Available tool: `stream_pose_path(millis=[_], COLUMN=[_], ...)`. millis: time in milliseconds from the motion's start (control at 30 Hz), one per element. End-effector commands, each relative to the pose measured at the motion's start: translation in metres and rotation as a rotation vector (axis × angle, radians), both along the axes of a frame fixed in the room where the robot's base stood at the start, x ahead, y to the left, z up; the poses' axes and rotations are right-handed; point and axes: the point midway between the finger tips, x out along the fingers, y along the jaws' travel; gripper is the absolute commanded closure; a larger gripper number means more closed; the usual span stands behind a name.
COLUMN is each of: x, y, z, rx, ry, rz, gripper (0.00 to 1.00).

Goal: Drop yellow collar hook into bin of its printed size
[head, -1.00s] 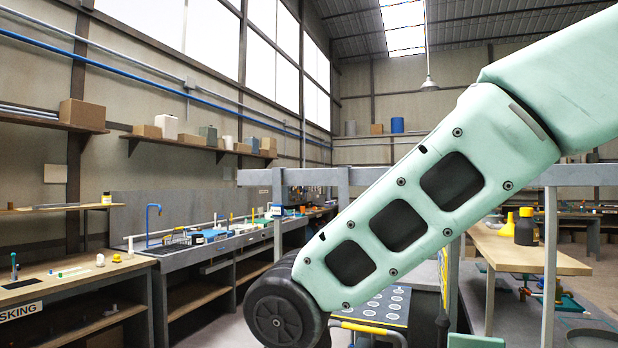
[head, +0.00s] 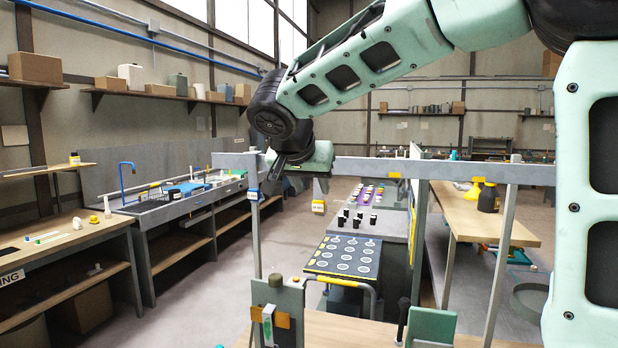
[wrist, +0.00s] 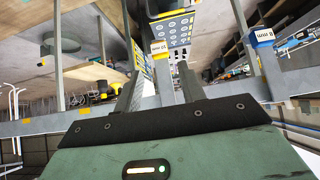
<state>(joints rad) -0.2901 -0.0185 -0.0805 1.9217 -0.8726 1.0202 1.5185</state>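My gripper (head: 279,168) hangs from the bent arm near the left end of a grey rail in the head view. I cannot make out the yellow collar hook.
The grey rail (head: 450,171) crosses the scene on posts. Below it are a tray with printed circles (head: 345,256) and several black-and-white pieces (head: 358,219). A wooden bench (head: 85,236) with small parts stands left. Open floor (head: 215,270) lies between.

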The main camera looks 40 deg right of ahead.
Motion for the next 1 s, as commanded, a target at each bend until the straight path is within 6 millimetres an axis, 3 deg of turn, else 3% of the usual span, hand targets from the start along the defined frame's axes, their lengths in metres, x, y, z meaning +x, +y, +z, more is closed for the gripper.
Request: stream_pose_path(millis=[667,800,1000], x=[0.034,0.033,0.033], y=[-0.043,-0.041,-0.041], z=[-0.057,-0.053,-0.053], rx=[0.001,0.001,0.001], ry=[0.007,0.003,0.003], rz=[0.002,0.004,0.004], gripper=[0.60,0.99,1.00])
